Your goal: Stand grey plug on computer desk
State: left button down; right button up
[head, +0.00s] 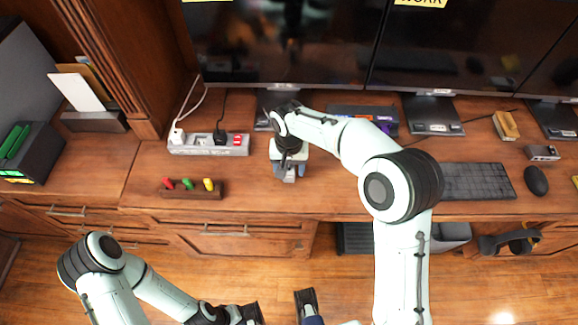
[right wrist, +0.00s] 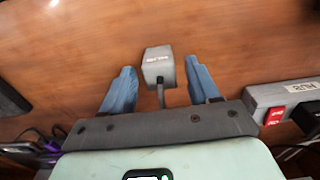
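The grey plug (right wrist: 158,65) is a small grey block with a pale label and a short dark cord. It is at the desk surface of the wooden computer desk (head: 105,165), in front of the power strip's right end. In the head view the plug (head: 289,175) shows just below my right gripper (head: 287,168). In the right wrist view my right gripper (right wrist: 160,88) is open, its blue fingers on either side of the plug with gaps. My left gripper (head: 240,315) is low at the bottom edge, partly cut off; its fingers are unclear.
A grey power strip (head: 176,149) with plugs in it lies left of my right gripper. A wooden block with coloured pegs (head: 190,195) is near the front edge. Monitors (head: 290,40) stand behind; a keyboard (head: 475,182) and mouse (head: 536,180) lie right.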

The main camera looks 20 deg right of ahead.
notch_tip(320, 180, up, 12)
jog(key=p, duration=0.2)
jog(key=shift+r, duration=0.2)
jog(key=shift+s+f, duration=0.1)
dwell(0.6)
